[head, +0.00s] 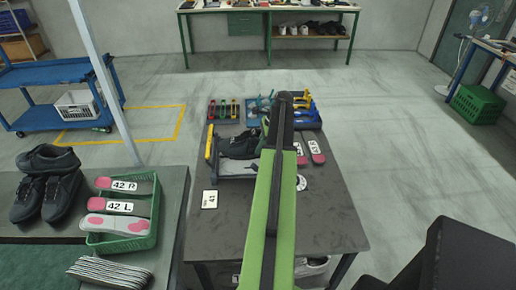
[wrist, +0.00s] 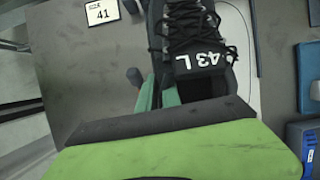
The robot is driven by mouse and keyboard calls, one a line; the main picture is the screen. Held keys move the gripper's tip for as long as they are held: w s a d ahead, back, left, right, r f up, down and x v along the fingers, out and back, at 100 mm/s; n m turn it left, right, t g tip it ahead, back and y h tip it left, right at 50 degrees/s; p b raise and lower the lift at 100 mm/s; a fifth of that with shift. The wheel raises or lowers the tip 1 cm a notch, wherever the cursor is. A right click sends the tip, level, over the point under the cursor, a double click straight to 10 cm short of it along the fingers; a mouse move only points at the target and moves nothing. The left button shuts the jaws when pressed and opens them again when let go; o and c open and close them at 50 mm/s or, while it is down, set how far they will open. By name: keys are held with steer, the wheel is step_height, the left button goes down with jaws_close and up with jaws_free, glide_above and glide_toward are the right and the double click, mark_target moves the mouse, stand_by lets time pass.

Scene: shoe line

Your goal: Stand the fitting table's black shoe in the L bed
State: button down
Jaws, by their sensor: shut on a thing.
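A black laced shoe (wrist: 190,35) marked "43 L" fills the upper middle of the wrist view, its opening towards me. My gripper (wrist: 159,95) is shut on the shoe's rim at the left side of the opening, with green fingers around the edge. In the head view the black shoe (head: 238,146) is over a grey bed fixture (head: 234,170) on the dark middle table (head: 270,215). My arm covers part of this area, and the gripper is hidden there. I cannot tell whether the shoe's sole touches the bed. No L mark on the bed is readable.
A card reading "41" (head: 210,199) lies left of my arm. Tools in a blue tray (head: 305,120) and pink-and-grey insoles (head: 316,150) lie around the fixture. On the left table stand other black shoes (head: 48,190) and a green basket (head: 128,243).

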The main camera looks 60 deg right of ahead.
steer(key=shift+f+b, duration=3.75)
steer(key=shift+f, duration=0.35)
steer(key=shift+s, duration=0.1)
steer(key=c, duration=1.5)
jaws_free()
steer(key=shift+o, duration=0.2)
steer(key=shift+r, duration=0.1)
step_height(320, 180, up, 10)
steer(key=p, duration=1)
